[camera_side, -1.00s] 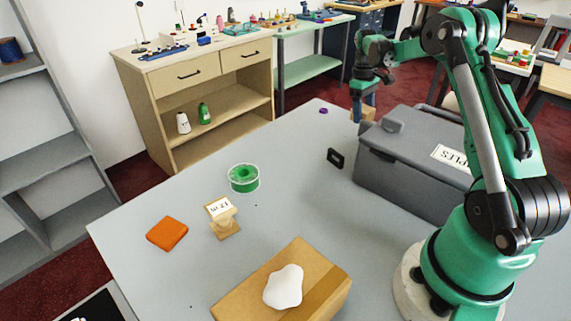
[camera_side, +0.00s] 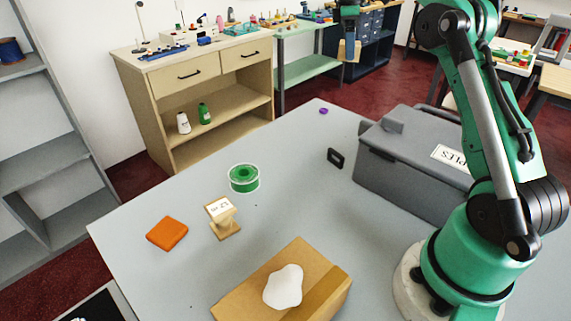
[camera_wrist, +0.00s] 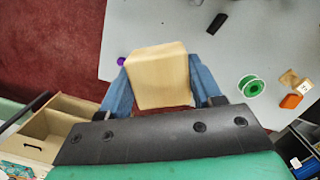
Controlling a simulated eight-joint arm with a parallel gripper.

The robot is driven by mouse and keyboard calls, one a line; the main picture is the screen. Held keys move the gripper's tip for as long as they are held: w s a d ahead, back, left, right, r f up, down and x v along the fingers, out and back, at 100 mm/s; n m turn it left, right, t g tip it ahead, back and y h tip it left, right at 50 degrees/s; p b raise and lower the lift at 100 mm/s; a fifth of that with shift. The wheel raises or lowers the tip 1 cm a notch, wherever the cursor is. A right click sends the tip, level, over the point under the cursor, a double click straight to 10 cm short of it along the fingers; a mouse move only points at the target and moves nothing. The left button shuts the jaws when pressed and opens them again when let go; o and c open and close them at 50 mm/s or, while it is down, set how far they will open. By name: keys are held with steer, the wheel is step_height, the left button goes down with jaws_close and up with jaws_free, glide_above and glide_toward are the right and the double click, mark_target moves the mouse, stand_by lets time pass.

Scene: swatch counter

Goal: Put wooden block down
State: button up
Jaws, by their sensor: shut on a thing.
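The wooden block (camera_wrist: 158,76) is pale wood and sits between the two blue fingers of my gripper (camera_wrist: 160,92) in the wrist view. My gripper is shut on it. In the side view the block (camera_side: 349,50) hangs below my gripper (camera_side: 348,40) at the top, in front of the dark blue drawer cabinet. It is held in the air, near the far end of the grey table (camera_side: 300,140). In the wrist view the table's edge runs just beside the block, with red carpet on the left.
On the table are a green spool (camera_side: 244,178), a wooden stand with a label (camera_side: 223,218), an orange square (camera_side: 167,233), a cardboard box (camera_side: 240,292) with a white piece, a black frame (camera_side: 335,158), a purple ring (camera_side: 323,111) and a grey case (camera_side: 400,180). The table's middle is clear.

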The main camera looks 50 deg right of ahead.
steer(key=w+a+n+t+h, duration=0.1)
steer(key=w+a+n, duration=0.6)
steer(key=n, duration=0.5)
glide_toward(301, 139)
steer(key=f, duration=0.4)
steer(key=d+f, duration=0.1)
steer(key=f, duration=0.1)
steer(key=shift+s+d+f, duration=0.1)
steer(key=shift+f, duration=0.2)
steer(key=o, duration=1.3)
steer(key=shift+f, duration=0.15)
steer(key=shift+c, duration=0.2)
